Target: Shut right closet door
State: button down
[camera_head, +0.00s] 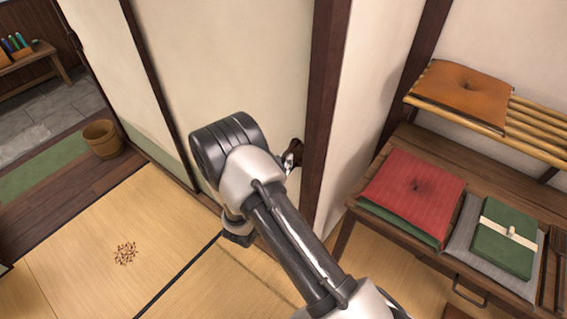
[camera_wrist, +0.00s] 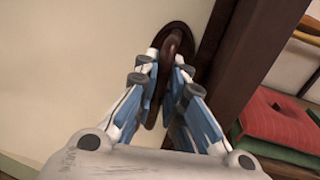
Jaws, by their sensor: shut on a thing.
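The right closet door (camera_head: 235,70) is a cream panel in the head view, standing to the left of a dark wooden post (camera_head: 326,80). In the wrist view the door (camera_wrist: 80,60) fills the left side. A dark brown handle on an oval plate (camera_wrist: 178,36) sits near its right edge. My gripper (camera_wrist: 166,75) is shut on the handle, with its blue-and-white fingers on both sides of it. In the head view my gripper (camera_head: 292,154) is small and partly hidden behind my arm. Whether the door's edge touches the post cannot be told.
Right of the post, a wooden bench (camera_head: 345,235) holds red (camera_head: 412,190), green and grey cushions and a green box (camera_head: 505,237). An orange cushion (camera_head: 462,95) lies on a slatted shelf above. A bucket (camera_head: 102,138) stands at left.

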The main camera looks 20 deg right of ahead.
jog(key=shift+s+d+f, duration=0.1)
jog(key=shift+s+d, duration=0.05)
jog(key=c, duration=1.7)
grip_release()
jog(key=shift+o, duration=0.2)
jog(key=shift+s, duration=0.1)
jog(key=v, duration=1.2)
